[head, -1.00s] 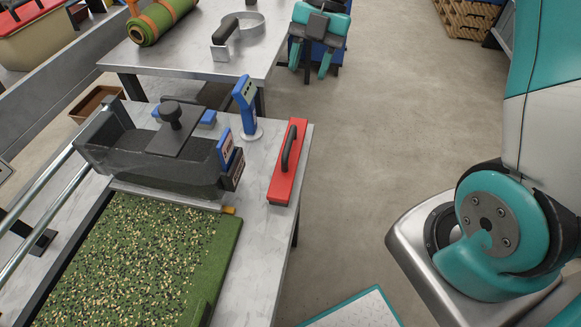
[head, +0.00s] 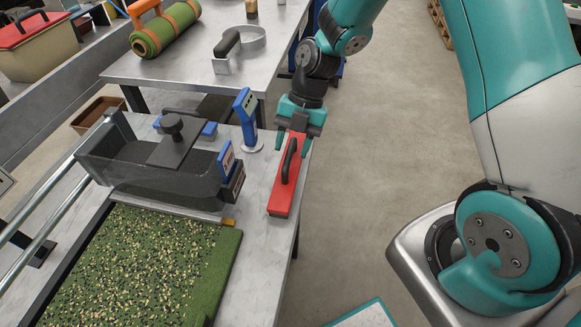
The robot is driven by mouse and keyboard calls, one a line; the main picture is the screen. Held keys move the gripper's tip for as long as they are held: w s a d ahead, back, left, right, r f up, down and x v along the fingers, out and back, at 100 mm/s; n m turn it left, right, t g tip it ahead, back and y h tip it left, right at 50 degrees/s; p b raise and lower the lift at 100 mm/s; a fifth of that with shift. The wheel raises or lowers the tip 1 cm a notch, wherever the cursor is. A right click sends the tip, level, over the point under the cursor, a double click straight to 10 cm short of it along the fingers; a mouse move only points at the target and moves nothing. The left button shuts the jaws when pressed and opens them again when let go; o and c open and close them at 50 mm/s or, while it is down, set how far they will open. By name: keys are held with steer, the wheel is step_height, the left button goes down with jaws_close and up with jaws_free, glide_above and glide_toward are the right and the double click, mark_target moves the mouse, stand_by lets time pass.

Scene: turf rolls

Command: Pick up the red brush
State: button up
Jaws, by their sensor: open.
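The red brush (head: 285,190) is a long red block with a black arched handle on top. It lies at the right edge of the near metal table in the head view. My gripper (head: 292,150) is teal with dark parts and points down at the far end of the brush. Its fingers are apart, one on each side of the brush's far end as seen from here. The far tip of the brush is partly hidden by the gripper. I cannot tell whether the fingers touch it.
A blue upright device (head: 246,118) stands just left of the brush. A dark hopper box (head: 150,165) and a green turf slab (head: 140,265) take up the table's left side. A rolled turf (head: 167,30) lies on the far table (head: 180,68).

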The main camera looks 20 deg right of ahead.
mark_target(289, 155)
steer(key=x, duration=0.3)
steer(key=shift+s+a+f, duration=0.15)
steer(key=shift+f, duration=0.15)
jaws_close()
steer(key=shift+r, duration=0.15)
